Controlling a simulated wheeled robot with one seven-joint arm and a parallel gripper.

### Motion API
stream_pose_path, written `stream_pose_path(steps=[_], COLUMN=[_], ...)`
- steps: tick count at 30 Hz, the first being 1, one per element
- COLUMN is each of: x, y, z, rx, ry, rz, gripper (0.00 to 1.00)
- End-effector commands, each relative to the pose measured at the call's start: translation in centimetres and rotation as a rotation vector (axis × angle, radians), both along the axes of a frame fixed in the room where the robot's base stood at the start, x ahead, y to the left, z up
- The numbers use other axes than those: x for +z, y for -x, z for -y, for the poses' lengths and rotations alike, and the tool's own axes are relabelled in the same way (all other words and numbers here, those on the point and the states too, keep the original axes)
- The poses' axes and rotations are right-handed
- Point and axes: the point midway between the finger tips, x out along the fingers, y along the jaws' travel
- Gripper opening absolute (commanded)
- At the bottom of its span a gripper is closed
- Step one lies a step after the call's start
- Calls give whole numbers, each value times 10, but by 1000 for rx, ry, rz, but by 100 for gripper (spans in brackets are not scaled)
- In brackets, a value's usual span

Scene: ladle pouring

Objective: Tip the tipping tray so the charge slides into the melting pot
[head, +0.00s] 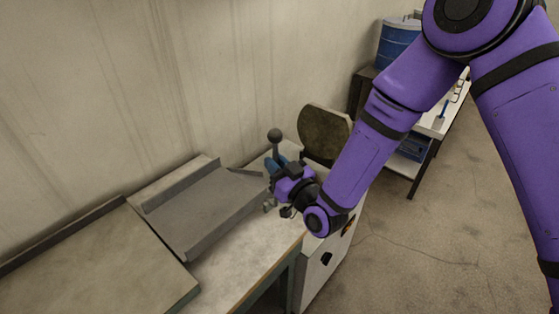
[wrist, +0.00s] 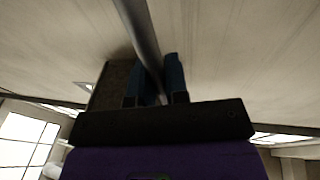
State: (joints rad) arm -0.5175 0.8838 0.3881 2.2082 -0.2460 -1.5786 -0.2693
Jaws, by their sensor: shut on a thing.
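The tipping tray (head: 200,208) is a grey metal trough with raised side walls, on the worktable at the left of the head view. Its bed looks bare; I see no charge on it. A grey lever with a ball knob (head: 275,135) stands upright by the tray's right end. My gripper (head: 273,165) is shut on the lever's rod below the knob. In the wrist view the rod (wrist: 140,30) runs between the blue fingers of my gripper (wrist: 156,82). A round dark lid (head: 326,135) stands raised behind my wrist. The melting pot's opening is hidden behind my arm.
A pale cabinet (head: 327,267) stands beyond the table's right end. A flat board (head: 90,265) lies at the left. A blue drum (head: 398,43) and a white bench (head: 436,122) stand at the back right. The wall is close behind the table; the floor at right is open.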

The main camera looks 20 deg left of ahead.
Motion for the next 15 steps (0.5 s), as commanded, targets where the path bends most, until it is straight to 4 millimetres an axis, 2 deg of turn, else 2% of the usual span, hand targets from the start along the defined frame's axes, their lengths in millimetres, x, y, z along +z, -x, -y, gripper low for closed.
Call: stream_pose_path(steps=[14,15], x=[-2,-2], y=[4,4], z=[-1,-1], rx=[3,4], ry=[13,13], rz=[12,12], gripper=[0,24])
